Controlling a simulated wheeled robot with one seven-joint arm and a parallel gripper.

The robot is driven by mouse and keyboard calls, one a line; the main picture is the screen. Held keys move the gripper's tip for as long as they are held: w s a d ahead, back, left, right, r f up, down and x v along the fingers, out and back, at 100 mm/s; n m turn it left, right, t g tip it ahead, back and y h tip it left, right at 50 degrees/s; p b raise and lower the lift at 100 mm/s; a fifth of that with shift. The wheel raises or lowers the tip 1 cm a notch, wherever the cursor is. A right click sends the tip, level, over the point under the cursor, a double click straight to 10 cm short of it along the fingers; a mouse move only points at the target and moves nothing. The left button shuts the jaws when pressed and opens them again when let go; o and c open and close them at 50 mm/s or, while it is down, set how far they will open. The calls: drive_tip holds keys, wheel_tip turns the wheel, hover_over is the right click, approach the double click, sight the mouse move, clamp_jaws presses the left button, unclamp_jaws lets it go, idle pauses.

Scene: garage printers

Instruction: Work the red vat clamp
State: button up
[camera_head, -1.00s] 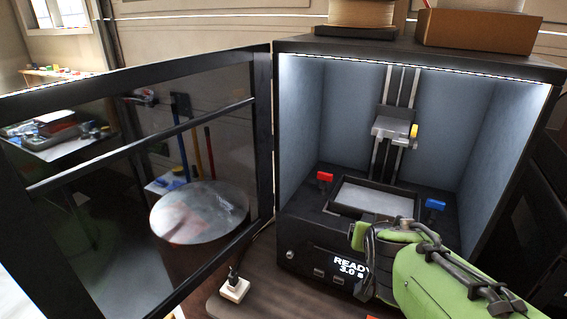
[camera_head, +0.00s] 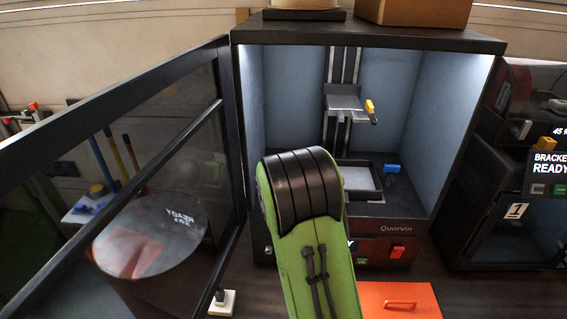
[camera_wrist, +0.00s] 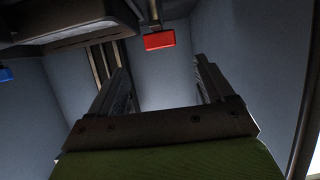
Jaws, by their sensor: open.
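The red vat clamp (camera_wrist: 159,40) shows in the wrist view as a red block, just beyond my fingertips and between them across the picture. In the head view my green arm hides it. My gripper (camera_wrist: 160,68) is open and empty, its two fingers apart, with no visible contact with the clamp. The vat (camera_head: 360,179) sits on the printer's base inside the lit chamber. The blue clamp (camera_head: 391,169) is at the vat's right; a blue piece also shows at the left edge of the wrist view (camera_wrist: 5,74).
The printer's glass door (camera_head: 120,190) stands open at the left. A build platform with a yellow lever (camera_head: 370,107) is on the rail above the vat. A red switch (camera_head: 397,252) is on the front panel. An orange piece with a handle (camera_head: 400,303) lies in front. Another printer (camera_head: 500,210) stands right.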

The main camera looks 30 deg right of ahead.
drive_tip(key=p+x, duration=0.1)
drive_tip(key=x, duration=0.8)
drive_tip(key=shift+w+d, duration=0.1)
drive_tip(key=shift+c, duration=0.5)
drive_tip(key=c, duration=0.9)
